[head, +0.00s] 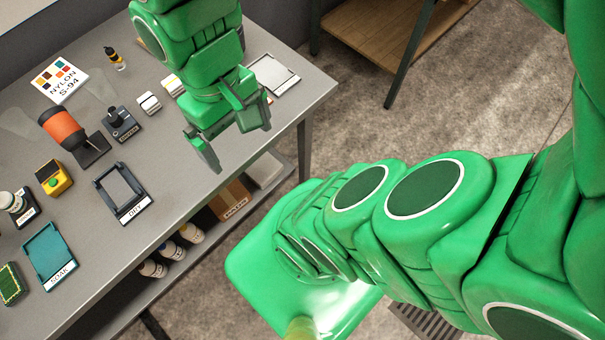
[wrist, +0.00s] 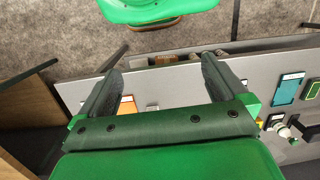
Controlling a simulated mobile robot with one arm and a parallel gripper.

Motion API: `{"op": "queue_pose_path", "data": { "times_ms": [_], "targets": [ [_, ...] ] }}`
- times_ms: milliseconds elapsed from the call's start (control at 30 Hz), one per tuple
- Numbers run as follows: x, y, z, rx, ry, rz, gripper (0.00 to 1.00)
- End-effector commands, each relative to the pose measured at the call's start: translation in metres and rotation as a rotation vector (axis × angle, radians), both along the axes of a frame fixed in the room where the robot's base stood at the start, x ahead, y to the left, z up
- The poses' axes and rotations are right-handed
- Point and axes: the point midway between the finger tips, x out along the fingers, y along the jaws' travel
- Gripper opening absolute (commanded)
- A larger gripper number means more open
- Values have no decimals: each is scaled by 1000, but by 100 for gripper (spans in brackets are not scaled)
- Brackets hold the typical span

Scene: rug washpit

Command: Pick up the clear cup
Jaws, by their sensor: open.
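My gripper (head: 240,148) hangs near the right front part of the grey table in the head view, its fingers apart and nothing between them. In the wrist view, my gripper (wrist: 163,62) also shows two spread dark fingers, with the grey table's edge between and beyond them. I cannot make out a clear cup for certain in either view. Faint see-through shapes lie beside the orange cylinder (head: 62,127) on the table, but I cannot tell what they are. My arm hides part of the table's back right.
Bottles (head: 190,233) and a cardboard box (head: 231,200) stand on the lower shelf.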

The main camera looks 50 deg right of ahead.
Motion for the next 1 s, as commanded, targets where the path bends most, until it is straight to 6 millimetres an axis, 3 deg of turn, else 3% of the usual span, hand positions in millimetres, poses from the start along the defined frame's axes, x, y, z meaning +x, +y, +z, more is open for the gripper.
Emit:
{"op": "queue_pose_path", "data": {
  "times_ms": [33,167,267,1000],
  "targets": [
    [1,-18,0,-57,-1,-45,99],
    [10,-18,-1,-52,-9,-25,99],
    [28,-10,-3,-23,-34,30,99],
    [237,85,-27,315,-397,509,99]
  ]
}}
